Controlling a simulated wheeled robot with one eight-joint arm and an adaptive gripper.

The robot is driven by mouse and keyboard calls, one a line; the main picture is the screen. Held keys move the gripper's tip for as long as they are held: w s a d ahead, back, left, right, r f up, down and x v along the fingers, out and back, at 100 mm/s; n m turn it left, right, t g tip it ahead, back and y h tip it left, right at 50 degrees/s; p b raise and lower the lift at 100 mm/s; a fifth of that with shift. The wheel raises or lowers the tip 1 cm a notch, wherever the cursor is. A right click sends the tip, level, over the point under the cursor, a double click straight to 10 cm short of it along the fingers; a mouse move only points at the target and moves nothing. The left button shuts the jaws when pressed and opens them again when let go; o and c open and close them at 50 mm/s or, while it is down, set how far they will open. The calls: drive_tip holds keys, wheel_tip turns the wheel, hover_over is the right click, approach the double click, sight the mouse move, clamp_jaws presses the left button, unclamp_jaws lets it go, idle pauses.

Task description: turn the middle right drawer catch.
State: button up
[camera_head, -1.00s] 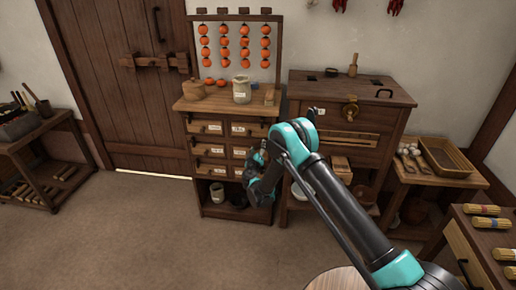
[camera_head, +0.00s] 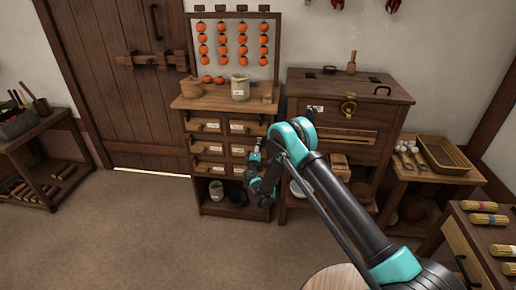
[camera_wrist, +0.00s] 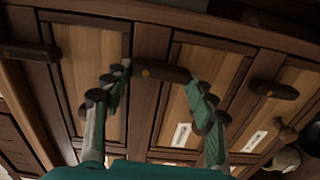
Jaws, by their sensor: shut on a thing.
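The drawer cabinet (camera_head: 229,187) stands against the back wall, with small labelled drawers in two columns. My gripper (camera_head: 255,157) is at the right edge of its middle right drawer (camera_head: 238,150). In the wrist view the drawer fronts appear turned on their side. The dark wooden catch (camera_wrist: 163,71), a short bar with an orange dot, lies between the two fingertips of my gripper (camera_wrist: 160,73). The fingers are shut on its two ends. Similar catches show to the left (camera_wrist: 30,52) and right (camera_wrist: 273,90). In the head view my gripper hides the catch.
A wooden chest (camera_head: 345,115) with a brass fitting stands right of the cabinet, partly behind my arm. A jug (camera_head: 240,88) and persimmons stand on the cabinet top. A side table with a tray (camera_head: 448,155) is at the right.

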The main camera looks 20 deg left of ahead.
drive_tip(key=shift+n, duration=0.4)
drive_tip(key=o, duration=1.2)
drive_tip(key=shift+c, duration=0.2)
drive_tip(key=v, duration=0.7)
drive_tip(key=shift+s+d, duration=0.15)
drive_tip(key=shift+s, duration=0.15)
